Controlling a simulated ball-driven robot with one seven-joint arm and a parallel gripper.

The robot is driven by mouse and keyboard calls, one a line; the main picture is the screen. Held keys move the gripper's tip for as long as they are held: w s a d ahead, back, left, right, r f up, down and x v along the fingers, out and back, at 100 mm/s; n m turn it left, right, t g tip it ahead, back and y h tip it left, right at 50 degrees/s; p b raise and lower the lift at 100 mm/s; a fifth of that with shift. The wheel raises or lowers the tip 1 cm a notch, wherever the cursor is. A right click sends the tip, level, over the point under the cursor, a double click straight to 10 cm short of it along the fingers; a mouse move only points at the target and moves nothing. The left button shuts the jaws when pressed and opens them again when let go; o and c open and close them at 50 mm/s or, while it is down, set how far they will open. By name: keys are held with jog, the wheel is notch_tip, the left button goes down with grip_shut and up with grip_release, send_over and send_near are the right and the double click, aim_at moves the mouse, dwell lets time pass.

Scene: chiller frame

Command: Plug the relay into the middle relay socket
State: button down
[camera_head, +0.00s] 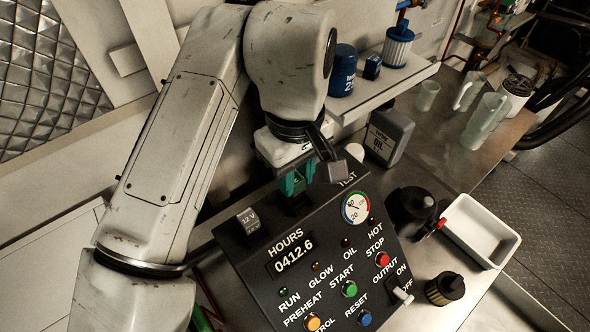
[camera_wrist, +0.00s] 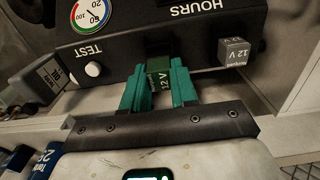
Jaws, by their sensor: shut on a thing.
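My gripper (camera_head: 297,182) is at the top edge of the black control panel (camera_head: 240,258), its teal fingers pointing down. The middle socket itself is hidden by the relay and fingers. A second grey 12 V relay (camera_head: 250,220) sits at the panel's left end and also shows in the wrist view (camera_wrist: 234,51).
A white TEST button (camera_wrist: 92,69) lies to one side of the gripper. The panel front has a gauge (camera_head: 355,208), lamps and coloured buttons. A grey oil jug (camera_head: 388,135) stands behind the panel. A white tray (camera_head: 455,232) and black containers stand at right.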

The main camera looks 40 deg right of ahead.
jog(key=shift+f+b, duration=0.75)
jog(key=shift+f, duration=0.5)
jog(key=c, duration=0.8)
grip_release()
jog(key=shift+r, duration=0.15)
notch_tip(320, 180, up, 10)
jog(key=shift+r, duration=0.25)
